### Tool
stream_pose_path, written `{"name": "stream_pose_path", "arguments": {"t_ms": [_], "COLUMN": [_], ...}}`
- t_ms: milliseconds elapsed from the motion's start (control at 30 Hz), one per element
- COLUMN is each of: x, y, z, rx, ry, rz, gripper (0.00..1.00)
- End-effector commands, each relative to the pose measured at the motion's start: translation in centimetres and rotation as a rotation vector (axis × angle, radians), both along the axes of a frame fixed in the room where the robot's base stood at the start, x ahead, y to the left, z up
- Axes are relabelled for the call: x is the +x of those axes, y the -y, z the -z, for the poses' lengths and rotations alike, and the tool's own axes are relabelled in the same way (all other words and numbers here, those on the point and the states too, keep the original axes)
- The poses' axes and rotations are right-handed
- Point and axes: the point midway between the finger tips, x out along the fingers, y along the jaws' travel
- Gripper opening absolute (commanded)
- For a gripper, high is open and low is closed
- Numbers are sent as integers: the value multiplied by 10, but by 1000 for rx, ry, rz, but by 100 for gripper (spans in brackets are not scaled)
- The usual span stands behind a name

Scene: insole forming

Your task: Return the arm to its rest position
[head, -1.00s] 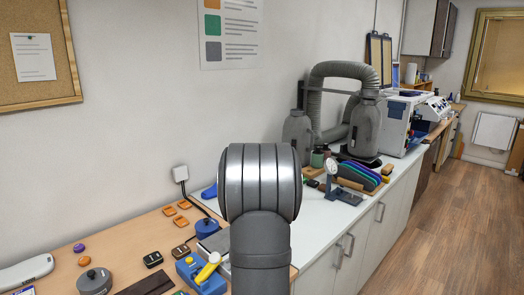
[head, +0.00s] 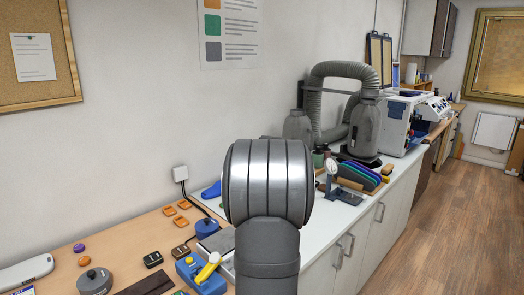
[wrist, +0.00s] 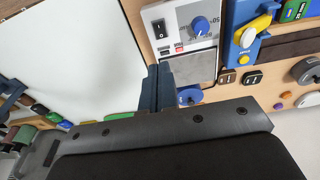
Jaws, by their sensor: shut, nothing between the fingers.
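My gripper (wrist: 160,88) shows in the wrist view, with its two dark blue fingers pressed together and nothing between them. It hangs in the air over the bench, near the seam between the white worktop (wrist: 75,60) and the wooden worktop. In the head view my arm link stands in the middle and hides the gripper and part of the bench behind it.
A control box with a blue knob (wrist: 200,26) lies beside the fingers in the wrist view. A blue device with a yellow handle (head: 207,268) stands on the wooden worktop (head: 130,249). Coloured insoles (head: 362,176) and grey bottle-shaped units (head: 366,128) stand at the right back.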

Motion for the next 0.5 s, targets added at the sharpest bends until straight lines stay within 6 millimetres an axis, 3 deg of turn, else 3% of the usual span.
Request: {"name": "stream_pose_path", "arguments": {"t_ms": [333,500], "x": [0,-1], "y": [0,1], "z": [1,-11], "rx": [0,0], "ry": [0,1], "rz": [1,1], "gripper": [0,0]}}
